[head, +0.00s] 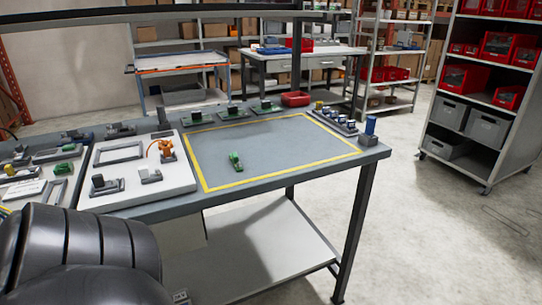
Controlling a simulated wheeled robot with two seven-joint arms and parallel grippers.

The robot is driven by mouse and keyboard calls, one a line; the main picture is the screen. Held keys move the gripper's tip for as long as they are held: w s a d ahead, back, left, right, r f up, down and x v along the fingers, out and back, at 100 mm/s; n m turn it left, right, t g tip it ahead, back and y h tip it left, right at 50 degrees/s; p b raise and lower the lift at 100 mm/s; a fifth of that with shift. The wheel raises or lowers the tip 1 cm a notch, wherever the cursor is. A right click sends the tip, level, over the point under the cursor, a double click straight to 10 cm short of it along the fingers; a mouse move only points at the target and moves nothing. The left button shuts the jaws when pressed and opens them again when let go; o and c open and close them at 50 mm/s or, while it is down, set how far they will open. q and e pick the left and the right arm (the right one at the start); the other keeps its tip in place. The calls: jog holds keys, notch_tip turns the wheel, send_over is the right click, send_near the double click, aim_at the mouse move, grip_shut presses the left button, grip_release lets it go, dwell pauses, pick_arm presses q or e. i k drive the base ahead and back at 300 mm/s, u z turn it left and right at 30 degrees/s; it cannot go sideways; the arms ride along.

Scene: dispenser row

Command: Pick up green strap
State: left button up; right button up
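A small green piece with a grey part (235,160) lies on the grey work table (280,150), inside a yellow-outlined area. It may be the green strap, but it is too small to tell its shape. Another small green piece (63,168) is among grey parts at the table's far left. Three grey holders with green parts stand along the back edge: the left one (196,118), the middle one (233,112) and the right one (266,107). A black link of my arm fills the lower left. Neither gripper shows.
A white board (180,183) with grey fixtures and an orange part (164,148) lies left of the yellow outline. A red bin (295,98), a rack of small containers (335,121) and a blue cylinder (370,127) stand towards the back right. The outlined area is otherwise clear.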

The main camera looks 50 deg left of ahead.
aim_at(234, 157)
jog(key=i, duration=3.2)
jog(key=u, duration=3.25)
